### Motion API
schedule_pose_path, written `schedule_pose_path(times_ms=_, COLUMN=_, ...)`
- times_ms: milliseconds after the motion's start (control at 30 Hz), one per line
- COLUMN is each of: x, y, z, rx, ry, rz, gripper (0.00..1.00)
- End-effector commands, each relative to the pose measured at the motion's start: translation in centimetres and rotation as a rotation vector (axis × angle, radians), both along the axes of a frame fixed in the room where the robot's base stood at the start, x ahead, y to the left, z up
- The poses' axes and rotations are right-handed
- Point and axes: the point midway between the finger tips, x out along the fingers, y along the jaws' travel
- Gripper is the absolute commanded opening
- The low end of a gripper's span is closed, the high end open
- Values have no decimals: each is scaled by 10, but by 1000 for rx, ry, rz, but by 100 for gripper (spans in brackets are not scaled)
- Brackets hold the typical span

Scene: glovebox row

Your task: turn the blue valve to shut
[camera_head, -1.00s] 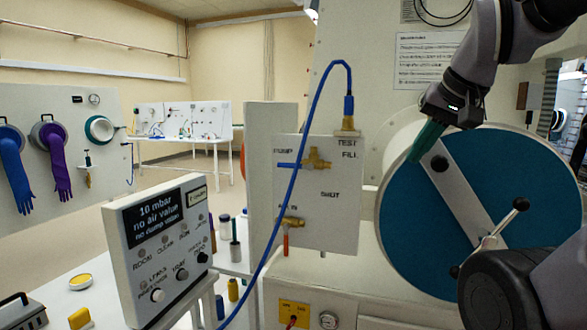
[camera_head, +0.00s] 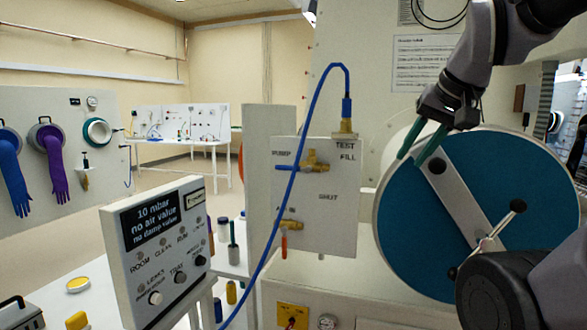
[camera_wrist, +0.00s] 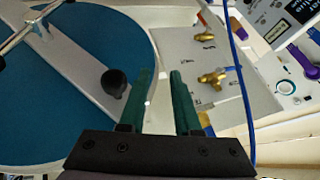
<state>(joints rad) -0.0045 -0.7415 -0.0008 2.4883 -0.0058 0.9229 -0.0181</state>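The blue valve has a brass body (camera_head: 315,160) on a white panel (camera_head: 340,215). Its blue handle (camera_head: 289,167) points left, towards the PUMP label; TEST/FILL is above right and SHUT below right. In the wrist view the brass valve body (camera_wrist: 212,78) is right of the fingers, with its blue handle (camera_wrist: 229,70) beside it. My gripper (camera_head: 410,158) has two green fingers, apart and empty. It is right of the panel, in front of the upper left of the round blue door. In the wrist view my gripper (camera_wrist: 160,72) shows a clear gap between the fingers.
A blue hose (camera_head: 293,190) loops in front of the panel from the top fitting. A red-handled valve (camera_head: 285,238) sits lower on the panel. The round blue door (camera_head: 490,190) has a black knob (camera_head: 437,165) close to my fingers. A display box (camera_head: 158,240) stands left.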

Motion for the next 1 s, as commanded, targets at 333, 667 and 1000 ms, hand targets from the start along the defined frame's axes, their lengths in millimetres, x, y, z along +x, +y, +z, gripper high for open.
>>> schedule_pose_path(times_ms=333, x=98, y=68, z=42, rx=-306, ry=-20, rz=645, gripper=31)
schedule_pose_path(times_ms=667, x=185, y=171, z=43, rx=-567, ry=-117, rz=1317, gripper=31)
schedule_pose_path(times_ms=1000, x=202, y=196, z=22, rx=-609, ry=-141, rz=1439, gripper=31)
